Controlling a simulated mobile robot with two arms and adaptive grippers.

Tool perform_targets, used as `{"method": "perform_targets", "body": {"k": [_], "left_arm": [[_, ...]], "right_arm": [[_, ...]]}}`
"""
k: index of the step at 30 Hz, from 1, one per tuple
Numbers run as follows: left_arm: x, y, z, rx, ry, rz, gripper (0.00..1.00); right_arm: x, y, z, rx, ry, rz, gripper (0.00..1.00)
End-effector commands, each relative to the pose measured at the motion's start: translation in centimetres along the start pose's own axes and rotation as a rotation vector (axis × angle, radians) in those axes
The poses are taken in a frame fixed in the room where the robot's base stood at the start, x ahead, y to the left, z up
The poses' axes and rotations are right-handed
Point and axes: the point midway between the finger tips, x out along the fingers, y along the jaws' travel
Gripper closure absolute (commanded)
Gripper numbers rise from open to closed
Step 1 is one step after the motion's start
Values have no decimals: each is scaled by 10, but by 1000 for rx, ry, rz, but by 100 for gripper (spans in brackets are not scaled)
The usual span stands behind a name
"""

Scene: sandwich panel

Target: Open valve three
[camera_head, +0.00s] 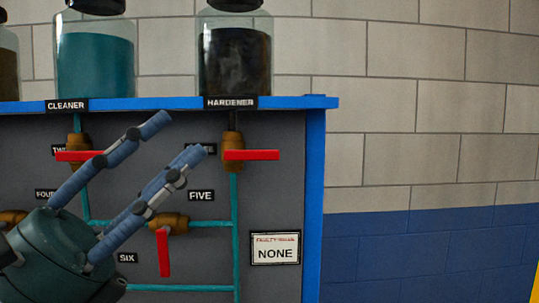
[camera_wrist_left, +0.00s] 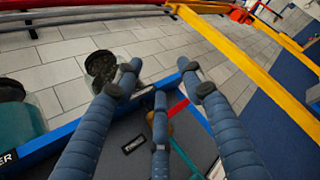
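The valve under the hardener jar has a brass body (camera_head: 233,146) and a red handle (camera_head: 251,155) lying horizontally, across its vertical pipe. My right gripper is not in view.
Valve two's red handle (camera_head: 78,156) is horizontal, partly behind a finger. Valve five's handle (camera_head: 164,253) hangs down. Cleaner (camera_head: 95,65) and hardener (camera_head: 235,60) jars stand on the blue shelf (camera_head: 290,102). A sign (camera_head: 275,248) reads NONE. Yellow rails (camera_wrist_left: 250,65) show in the left wrist view.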

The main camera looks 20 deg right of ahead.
Motion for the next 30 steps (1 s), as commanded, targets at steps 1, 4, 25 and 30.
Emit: {"method": "perform_targets", "body": {"k": [1,4,25,30], "left_arm": [[16,-20,-4,198,89,-100,60],[30,-37,-26,574,283,-254,60],[62,18,-75,1243,706,-413,60],[84,20,-97,1242,706,-411,60]], "right_arm": [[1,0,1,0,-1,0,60],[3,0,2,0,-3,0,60],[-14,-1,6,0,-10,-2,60],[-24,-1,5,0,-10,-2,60]]}}
